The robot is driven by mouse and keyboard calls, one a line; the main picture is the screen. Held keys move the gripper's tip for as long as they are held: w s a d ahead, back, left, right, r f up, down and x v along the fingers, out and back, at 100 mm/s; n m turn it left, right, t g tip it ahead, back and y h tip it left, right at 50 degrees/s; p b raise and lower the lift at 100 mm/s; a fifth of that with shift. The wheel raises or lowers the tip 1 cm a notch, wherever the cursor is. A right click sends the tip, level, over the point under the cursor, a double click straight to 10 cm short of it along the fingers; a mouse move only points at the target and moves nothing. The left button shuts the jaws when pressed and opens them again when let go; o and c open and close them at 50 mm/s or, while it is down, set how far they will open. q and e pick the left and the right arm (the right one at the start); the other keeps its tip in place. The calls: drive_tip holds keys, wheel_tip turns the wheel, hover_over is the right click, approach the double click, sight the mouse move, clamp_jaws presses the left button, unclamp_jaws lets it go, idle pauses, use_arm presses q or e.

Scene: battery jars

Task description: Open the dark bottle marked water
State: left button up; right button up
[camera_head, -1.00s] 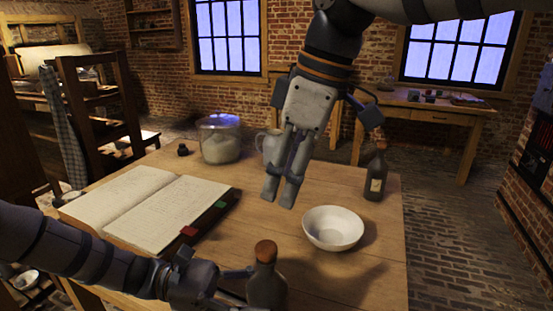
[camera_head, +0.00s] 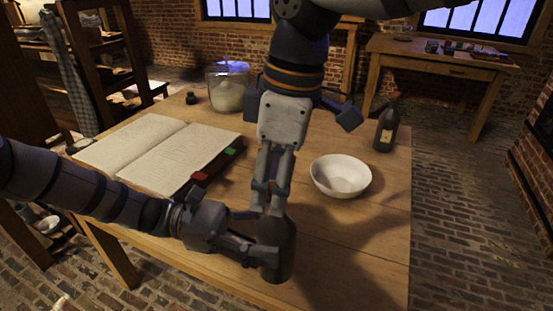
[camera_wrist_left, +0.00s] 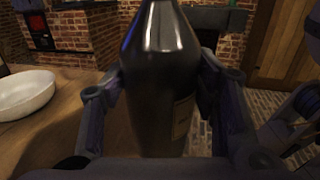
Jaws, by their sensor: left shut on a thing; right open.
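A dark bottle (camera_head: 284,262) stands near the front edge of the table. My left gripper (camera_head: 268,256) is shut around its body. In the left wrist view the bottle (camera_wrist_left: 160,75) is upright between the fingers, with a pale label partly visible on its right side; its writing is unreadable and the top is cut off. My right gripper (camera_head: 268,209) points down at the bottle's top, its fingers open and slightly apart. The fingers hide the cork and neck, so contact is unclear. A second dark corked bottle (camera_head: 386,128) with a small label stands at the table's right side.
A white bowl (camera_head: 341,177) sits right of my right gripper. An open book (camera_head: 160,150) lies at left on the table (camera_head: 340,235). A glass jar (camera_head: 228,90) and a small dark pot (camera_head: 191,98) stand behind it. Another table (camera_head: 440,60) is farther back.

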clamp_jaws()
drive_tip(key=shift+r, duration=0.2)
idle(0.7)
drive_tip(key=shift+r, duration=1)
